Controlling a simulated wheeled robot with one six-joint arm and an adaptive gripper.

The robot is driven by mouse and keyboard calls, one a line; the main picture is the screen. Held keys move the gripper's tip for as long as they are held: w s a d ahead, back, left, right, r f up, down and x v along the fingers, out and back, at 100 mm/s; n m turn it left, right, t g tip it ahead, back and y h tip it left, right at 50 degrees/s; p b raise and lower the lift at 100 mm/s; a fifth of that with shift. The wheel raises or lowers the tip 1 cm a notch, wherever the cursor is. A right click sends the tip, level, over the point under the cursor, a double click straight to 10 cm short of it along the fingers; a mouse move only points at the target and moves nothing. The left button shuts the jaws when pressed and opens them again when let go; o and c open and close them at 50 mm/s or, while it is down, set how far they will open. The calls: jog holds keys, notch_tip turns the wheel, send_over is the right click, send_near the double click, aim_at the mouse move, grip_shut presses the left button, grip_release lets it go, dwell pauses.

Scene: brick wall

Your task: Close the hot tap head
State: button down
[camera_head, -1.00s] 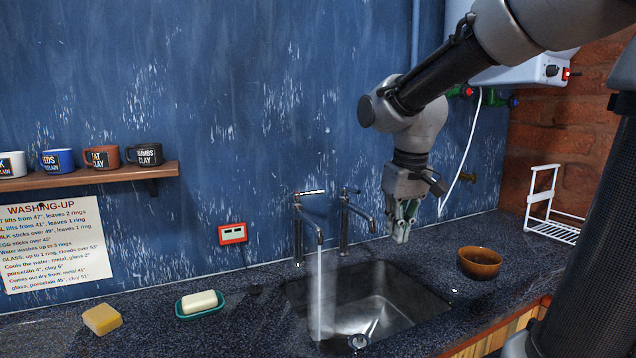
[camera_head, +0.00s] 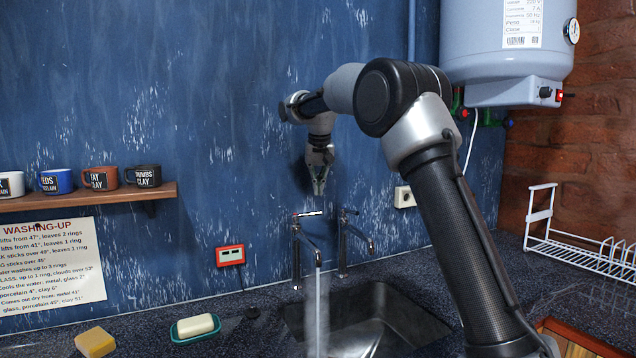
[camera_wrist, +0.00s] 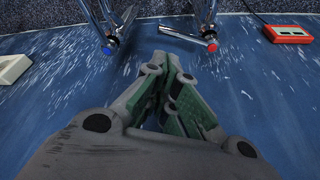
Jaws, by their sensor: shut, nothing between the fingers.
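The hot tap (camera_head: 297,255) is the left chrome tap in the head view, with water running from its spout into the sink (camera_head: 372,300). Its lever head (camera_head: 308,214) points to the right. In the wrist view the hot tap's head, with a red mark (camera_wrist: 211,47), is at the upper right. The other tap (camera_head: 343,245) stands to its right; its blue-marked head (camera_wrist: 107,48) is at the upper left in the wrist view. My gripper (camera_head: 318,190) is shut and empty, pointing down just above the hot tap's lever, apart from it; its fingers (camera_wrist: 167,64) lie between both heads.
A red display box (camera_head: 231,255) and a white socket (camera_head: 404,196) are on the blue wall. A soap dish (camera_head: 196,334) and sponge (camera_head: 95,342) lie on the counter at left. A white rack (camera_head: 585,255) stands at right.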

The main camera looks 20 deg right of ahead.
aim_at(319, 212)
jog(key=x, duration=0.6)
jog(key=shift+s+f+m, duration=0.1)
jog(key=shift+s+m, duration=0.35)
jog(key=shift+m, duration=0.15)
dwell(0.3)
jog(key=shift+s+m+h, duration=0.5)
jog(key=shift+s+m, duration=0.15)
jog(key=shift+m, duration=0.35)
jog(key=s+a+m+g+h, duration=0.2)
jog(key=s+m, duration=0.3)
jog(key=m, duration=0.4)
jog(key=shift+s+a+g, duration=0.2)
jog(key=shift+a+g, duration=0.2)
jog(key=shift+a, duration=0.45)
jog(key=shift+s, duration=0.1)
